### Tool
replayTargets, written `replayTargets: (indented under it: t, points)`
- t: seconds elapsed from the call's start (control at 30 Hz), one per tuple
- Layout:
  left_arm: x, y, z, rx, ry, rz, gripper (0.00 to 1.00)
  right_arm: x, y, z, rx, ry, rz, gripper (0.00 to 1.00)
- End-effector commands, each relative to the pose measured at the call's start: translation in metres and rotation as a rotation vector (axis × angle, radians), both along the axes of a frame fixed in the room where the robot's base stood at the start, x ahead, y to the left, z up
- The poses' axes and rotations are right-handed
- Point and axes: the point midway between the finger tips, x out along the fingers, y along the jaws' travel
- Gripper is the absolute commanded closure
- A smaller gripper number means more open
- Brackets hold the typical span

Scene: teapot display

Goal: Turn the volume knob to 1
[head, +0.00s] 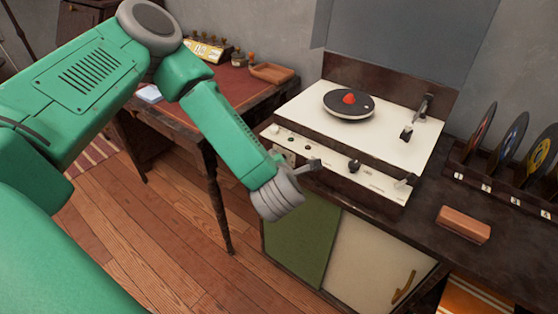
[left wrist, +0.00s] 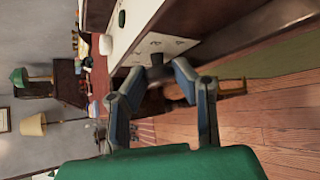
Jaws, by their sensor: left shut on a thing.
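The record player (head: 300,115) has a cream top and front panel. On its front, a dark knob (head: 354,166) shows right of the centre, apart from my left gripper. My left gripper (head: 312,166) is at the left part of the front panel. In the left wrist view its two fingers (left wrist: 157,84) are shut on a dark knob (left wrist: 157,73), which stands out from the pale panel (left wrist: 160,46). The fingers mostly hide this knob in the head view. I cannot read the markings around it. My right gripper is out of view.
A black record with a red centre (head: 348,99) lies on top of the player. A brown block (head: 463,224) and a rack of records (head: 512,187) are to the right. A desk (head: 240,88) stands behind my left arm. The wooden floor (head: 180,240) is clear.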

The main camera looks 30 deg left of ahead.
Motion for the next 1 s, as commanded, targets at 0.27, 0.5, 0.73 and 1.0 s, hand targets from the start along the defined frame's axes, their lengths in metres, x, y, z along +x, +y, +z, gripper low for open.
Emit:
replayTargets:
  t: [0.27, 0.5, 0.73, 1.0]
  points:
    - [-0.0009, -0.0006, -0.0018, 0.008, 0.004, -0.002, 1.0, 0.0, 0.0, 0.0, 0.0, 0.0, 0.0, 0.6]
    - [-0.0011, -0.0008, -0.0021, 0.007, 0.006, -0.003, 0.56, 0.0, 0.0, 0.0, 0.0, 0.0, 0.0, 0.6]
    - [-0.0008, -0.0009, -0.002, 0.006, 0.005, -0.003, 0.56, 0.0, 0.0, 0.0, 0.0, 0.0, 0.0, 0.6]
    - [-0.0091, -0.007, 0.0035, 0.005, 0.004, -0.004, 0.56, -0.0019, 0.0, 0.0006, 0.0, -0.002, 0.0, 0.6]
